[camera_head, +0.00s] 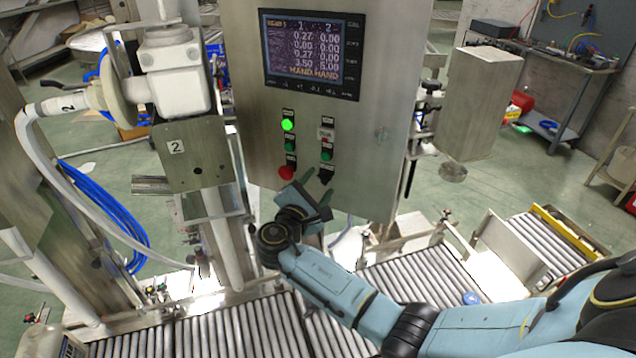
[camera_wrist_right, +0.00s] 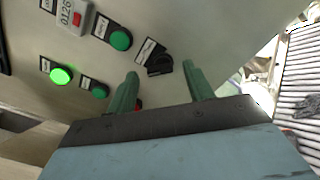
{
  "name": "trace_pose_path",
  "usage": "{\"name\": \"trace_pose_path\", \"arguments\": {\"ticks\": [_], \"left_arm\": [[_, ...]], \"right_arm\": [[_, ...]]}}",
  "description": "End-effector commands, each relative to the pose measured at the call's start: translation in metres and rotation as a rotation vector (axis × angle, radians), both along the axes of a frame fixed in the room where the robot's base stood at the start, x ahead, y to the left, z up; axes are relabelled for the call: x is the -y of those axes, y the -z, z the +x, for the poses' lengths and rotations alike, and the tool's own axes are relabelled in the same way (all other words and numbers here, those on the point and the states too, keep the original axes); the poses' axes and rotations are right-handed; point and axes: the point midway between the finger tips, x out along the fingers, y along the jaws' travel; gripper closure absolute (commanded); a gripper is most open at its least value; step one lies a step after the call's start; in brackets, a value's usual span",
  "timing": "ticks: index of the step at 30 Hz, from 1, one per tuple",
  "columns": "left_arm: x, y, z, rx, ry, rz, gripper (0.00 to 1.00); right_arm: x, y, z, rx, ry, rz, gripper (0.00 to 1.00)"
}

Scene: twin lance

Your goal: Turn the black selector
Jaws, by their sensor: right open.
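The black selector (camera_wrist_right: 159,64) is a dark knob on the steel control cabinet, below a green button. It also shows in the head view (camera_head: 325,175), low on the right column of controls, partly covered by my gripper. My right gripper (camera_wrist_right: 160,70) is open, its two green fingers pointing at the panel. In the wrist view the selector appears between the fingertips, with nothing held. Whether the fingers touch it or stop short of it, I cannot tell. My left gripper is not in view.
The cabinet (camera_head: 240,60) carries a display (camera_head: 311,54), a lit green button (camera_head: 288,125), other green buttons and a red button (camera_head: 286,172) close to my gripper. Roller conveyors (camera_head: 420,275) run below. A grey box (camera_head: 484,100) stands to the right of the cabinet.

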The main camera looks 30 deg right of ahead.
Motion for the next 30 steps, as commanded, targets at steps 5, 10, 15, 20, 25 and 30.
{"name": "trace_pose_path", "arguments": {"ticks": [5, 10, 15, 20, 25, 30], "left_arm": [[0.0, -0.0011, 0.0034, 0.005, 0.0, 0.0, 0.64], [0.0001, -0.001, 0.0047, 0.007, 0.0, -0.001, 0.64], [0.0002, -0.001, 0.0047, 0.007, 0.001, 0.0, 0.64], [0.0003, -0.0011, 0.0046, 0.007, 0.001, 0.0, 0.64], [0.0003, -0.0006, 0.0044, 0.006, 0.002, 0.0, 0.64], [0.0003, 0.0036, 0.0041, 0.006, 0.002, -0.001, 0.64]], "right_arm": [[0.0058, -0.0004, 0.0039, 0.002, 0.0, 0.001, 0.48], [0.0058, 0.0, 0.0039, 0.001, -0.001, 0.002, 0.48], [0.0056, 0.0001, 0.0036, 0.0, -0.001, 0.001, 0.65], [0.0055, 0.0001, 0.0036, 0.0, -0.001, 0.001, 0.86], [0.0053, 0.0003, 0.0035, 0.003, -0.001, 0.003, 0.93], [0.0053, 0.0012, 0.0034, 0.027, -0.001, 0.019, 0.93]]}}
